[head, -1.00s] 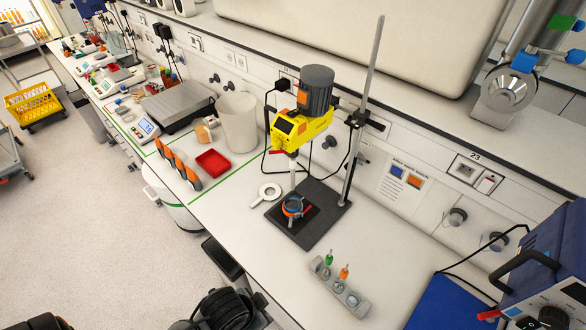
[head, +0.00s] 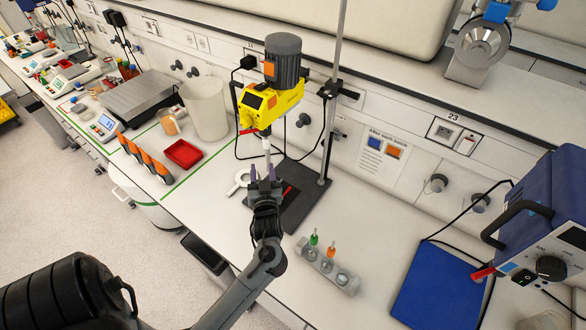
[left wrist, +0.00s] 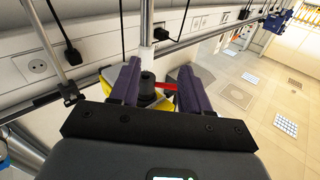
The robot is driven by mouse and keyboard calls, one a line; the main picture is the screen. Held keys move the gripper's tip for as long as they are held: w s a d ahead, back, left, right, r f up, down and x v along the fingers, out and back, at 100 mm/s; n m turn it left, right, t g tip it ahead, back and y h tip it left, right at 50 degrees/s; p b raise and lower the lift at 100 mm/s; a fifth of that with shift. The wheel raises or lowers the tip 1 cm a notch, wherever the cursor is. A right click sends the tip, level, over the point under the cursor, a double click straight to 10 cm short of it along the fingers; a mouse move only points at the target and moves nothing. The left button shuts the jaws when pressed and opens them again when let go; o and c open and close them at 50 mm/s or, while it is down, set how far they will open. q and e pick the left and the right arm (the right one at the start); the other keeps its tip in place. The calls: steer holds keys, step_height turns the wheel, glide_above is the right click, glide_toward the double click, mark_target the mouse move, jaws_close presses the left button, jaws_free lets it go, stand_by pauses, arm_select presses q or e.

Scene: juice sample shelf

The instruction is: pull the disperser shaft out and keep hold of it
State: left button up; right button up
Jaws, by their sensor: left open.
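The disperser has a yellow drive unit (head: 268,106) with a grey motor on top, mounted on a stand. Its pale shaft (head: 267,148) hangs straight down from the drive. My left gripper (head: 265,176) is open, low beside the shaft, with one finger on each side of it in the picture. In the left wrist view, a pale rod (left wrist: 147,30) and a black collar (left wrist: 147,82) show between the open fingers (left wrist: 160,84), with yellow housing behind. I cannot tell whether the fingers touch the shaft. The shaft's lower end is hidden behind my gripper. My right gripper is not in view.
The dark stand plate (head: 304,200) carries an upright rod (head: 331,120). A small rack (head: 328,268) with green and orange-topped items is in front. A white ring with a handle (head: 240,182), a red tray (head: 183,153) and a blue mat (head: 438,285) lie nearby.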

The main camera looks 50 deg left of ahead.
mark_target(267, 145)
arm_select(q)
steer(key=shift+n, duration=0.6)
steer(key=w+a+b, duration=0.1)
steer(key=w, duration=0.1)
steer(key=w+a+r+b, duration=0.1)
steer(key=a, duration=0.1)
steer(key=w+a+r, duration=0.1)
steer(key=w+a, duration=0.1)
steer(key=shift+w+a+r+b, duration=0.15)
steer(key=shift+w+r+b, duration=0.15)
steer(key=shift+b, duration=0.1)
steer(key=shift+x, duration=1.3)
steer(key=shift+a+f, duration=0.1)
steer(key=shift+c, duration=0.3)
jaws_close()
